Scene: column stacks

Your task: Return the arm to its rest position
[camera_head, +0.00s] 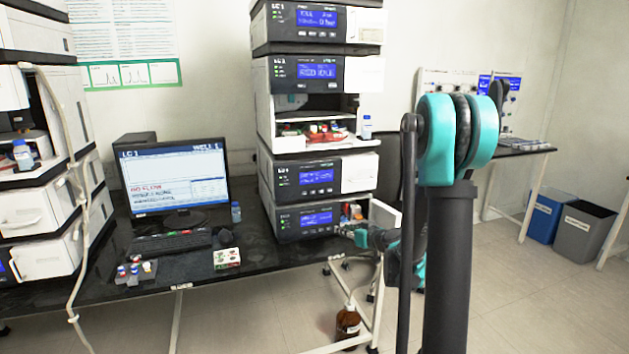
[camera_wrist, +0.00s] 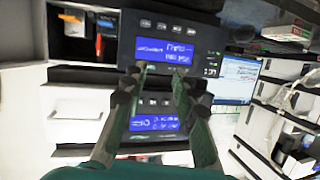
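My arm (camera_head: 448,260) reaches from the right foreground toward the instrument stack (camera_head: 308,172), with turquoise and black joints. My gripper (camera_head: 342,231) is at the right front of the lowest module, close to its panel; whether it touches cannot be told. In the wrist view the two fingers of my gripper (camera_wrist: 160,72) are apart, with nothing held between them. Two lit blue displays show beyond and between the fingers. Part of my forearm is hidden behind the upright black link.
A black bench (camera_head: 200,268) holds a monitor (camera_head: 175,180), a keyboard, small vials and a second stack (camera_head: 40,215) at left. A brown bottle (camera_head: 348,324) stands below the bench. Blue and grey bins (camera_head: 583,232) are at right. The floor at right is open.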

